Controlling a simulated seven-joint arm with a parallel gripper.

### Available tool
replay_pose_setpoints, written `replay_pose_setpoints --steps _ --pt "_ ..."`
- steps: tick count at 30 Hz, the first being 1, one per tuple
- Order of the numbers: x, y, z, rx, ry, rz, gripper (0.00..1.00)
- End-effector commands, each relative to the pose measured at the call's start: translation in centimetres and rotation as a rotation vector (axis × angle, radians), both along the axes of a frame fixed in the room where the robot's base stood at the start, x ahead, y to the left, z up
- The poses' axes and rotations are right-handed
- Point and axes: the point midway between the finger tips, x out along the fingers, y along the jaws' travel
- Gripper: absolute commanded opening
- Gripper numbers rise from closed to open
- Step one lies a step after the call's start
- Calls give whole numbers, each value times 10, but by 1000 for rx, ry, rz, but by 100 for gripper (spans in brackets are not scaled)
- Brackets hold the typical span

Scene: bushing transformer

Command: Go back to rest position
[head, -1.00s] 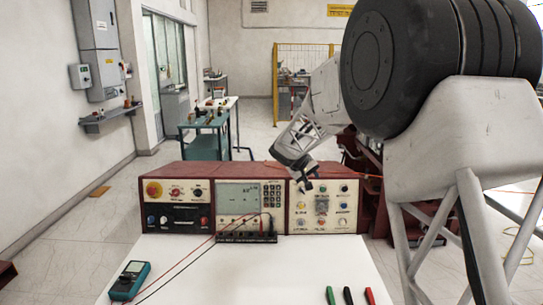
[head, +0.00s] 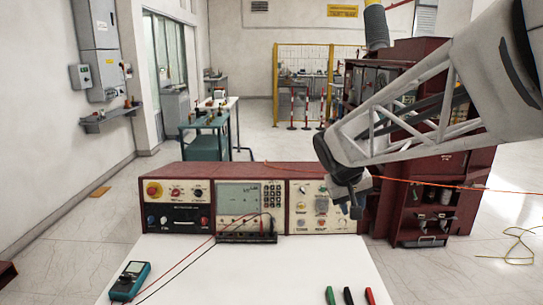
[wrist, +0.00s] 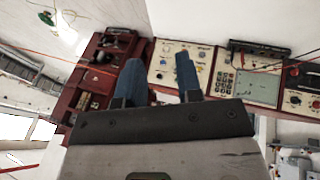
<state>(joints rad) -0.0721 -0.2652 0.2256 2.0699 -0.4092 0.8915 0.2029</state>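My gripper (head: 350,198) is in front of the right end of the red test console (head: 172,170) in the head view, above the back of the white table (head: 255,270). In the wrist view its two blue fingers (wrist: 157,80) stand apart with a gap between them, and nothing is held there. The console's panel with coloured buttons shows past the fingertips, and its grey screen panel (wrist: 257,81) lies to the right. In the head view my gripper and wrist hide part of the console's right panel.
Green, black and red probe handles (head: 348,296) lie at the front edge. A tall red cabinet (head: 430,200) stands behind my arm. The table's middle is mostly clear.

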Motion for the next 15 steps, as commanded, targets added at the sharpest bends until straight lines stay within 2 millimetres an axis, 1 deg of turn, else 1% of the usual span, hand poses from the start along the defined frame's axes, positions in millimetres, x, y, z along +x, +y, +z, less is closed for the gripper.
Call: replay_pose_setpoints --steps 1,3,10,15 --pt "-18 -2 1 16 1 -7 33" --pt "-40 -3 0 39 6 -14 33" --pt "-112 -3 -6 116 15 -36 33" --pt "-164 -2 -16 173 23 -51 33"
